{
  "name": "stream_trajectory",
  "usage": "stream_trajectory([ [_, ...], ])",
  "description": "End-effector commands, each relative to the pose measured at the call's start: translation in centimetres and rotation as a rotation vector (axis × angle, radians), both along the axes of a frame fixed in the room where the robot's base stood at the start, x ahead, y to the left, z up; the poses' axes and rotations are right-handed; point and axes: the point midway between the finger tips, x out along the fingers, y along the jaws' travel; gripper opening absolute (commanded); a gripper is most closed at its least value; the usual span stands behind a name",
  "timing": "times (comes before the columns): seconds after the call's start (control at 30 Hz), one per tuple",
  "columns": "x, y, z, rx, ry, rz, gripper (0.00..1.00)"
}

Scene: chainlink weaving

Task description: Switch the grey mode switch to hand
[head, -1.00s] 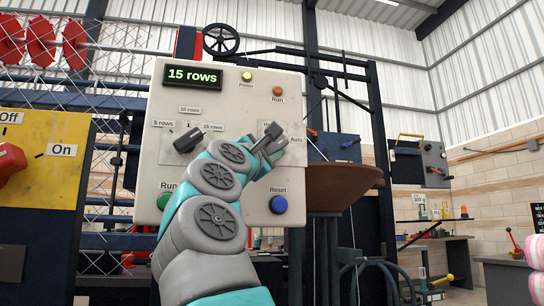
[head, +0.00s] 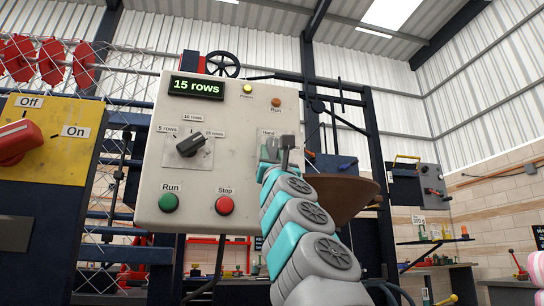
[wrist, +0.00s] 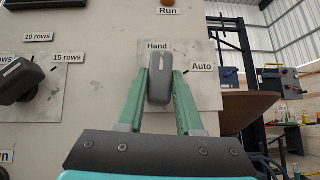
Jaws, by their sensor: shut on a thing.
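The grey mode switch (wrist: 159,85) is on the cream control panel (head: 160,120), with a "Hand" label (wrist: 158,46) above it and an "Auto" label (wrist: 201,67) to its right. In the wrist view its pale mark is uppermost, and it stands about upright toward "Hand". My gripper (wrist: 160,80) has its green fingers on either side of the switch and is shut on it. In the head view the switch (head: 287,143) shows above my gripper, which hides its lower part and the "Auto" label.
A dark row selector (head: 190,145) sits to the left on the panel. Below are a green Run button (head: 169,203) and a red Stop button (head: 224,205). A yellow box with a red On/Off handle (head: 18,140) stands at far left. A brown bowl-like part (head: 345,195) is close on the right.

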Motion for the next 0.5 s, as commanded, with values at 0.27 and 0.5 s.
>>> stream_trajectory([
  [0.27,-0.04,-0.07,0.15,-0.075,-0.023,-0.001,0.00],
  [0.5,-0.08,-0.16,0.22,-0.099,-0.030,-0.003,0.00],
])
